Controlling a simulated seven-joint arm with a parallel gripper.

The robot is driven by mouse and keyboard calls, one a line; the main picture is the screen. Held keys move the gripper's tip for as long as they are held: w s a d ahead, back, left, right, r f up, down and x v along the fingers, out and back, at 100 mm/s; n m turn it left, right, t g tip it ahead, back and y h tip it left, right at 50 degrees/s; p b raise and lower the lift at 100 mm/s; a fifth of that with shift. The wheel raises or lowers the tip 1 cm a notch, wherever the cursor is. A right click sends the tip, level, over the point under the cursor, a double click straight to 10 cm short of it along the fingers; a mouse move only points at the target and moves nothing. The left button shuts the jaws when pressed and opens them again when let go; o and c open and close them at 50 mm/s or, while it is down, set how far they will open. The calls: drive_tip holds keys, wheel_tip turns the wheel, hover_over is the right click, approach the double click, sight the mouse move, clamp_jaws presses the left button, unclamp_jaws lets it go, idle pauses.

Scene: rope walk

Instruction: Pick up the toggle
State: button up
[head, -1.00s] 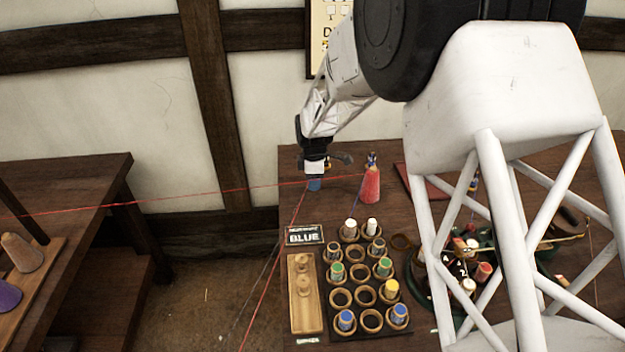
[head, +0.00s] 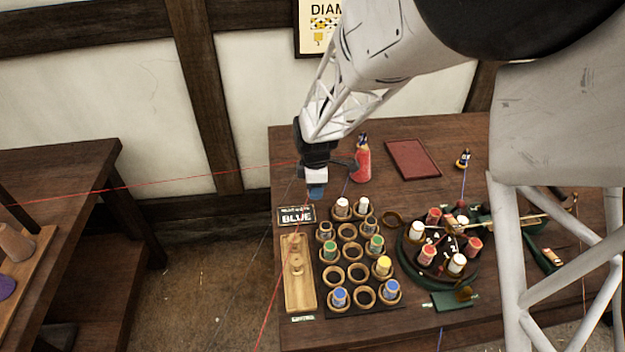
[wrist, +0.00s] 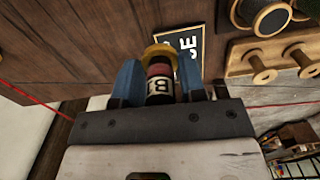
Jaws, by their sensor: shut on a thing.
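My gripper (head: 316,192) hangs over the back left part of the table, behind the small BLUE sign (head: 297,215). In the wrist view its two blue fingers (wrist: 160,85) are shut on a small round piece, which I take to be the toggle (wrist: 158,88). It has a tan rounded end, a dark red band and a black body with a pale lettered label. My fingers hide its sides, and it cannot be made out in the head view.
A wooden tray (head: 290,297) with wooden knobs and a rack of bobbins (head: 350,252) stand in front. A red cone (head: 362,165) is close right of my gripper. A round dark stand (head: 410,262) is farther right. Thin red lines cross near my gripper.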

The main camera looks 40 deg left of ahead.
drive_tip(key=shift+s+d, duration=0.25)
drive_tip(key=shift+d, duration=0.05)
drive_tip(key=shift+r, duration=0.2)
idle(0.8)
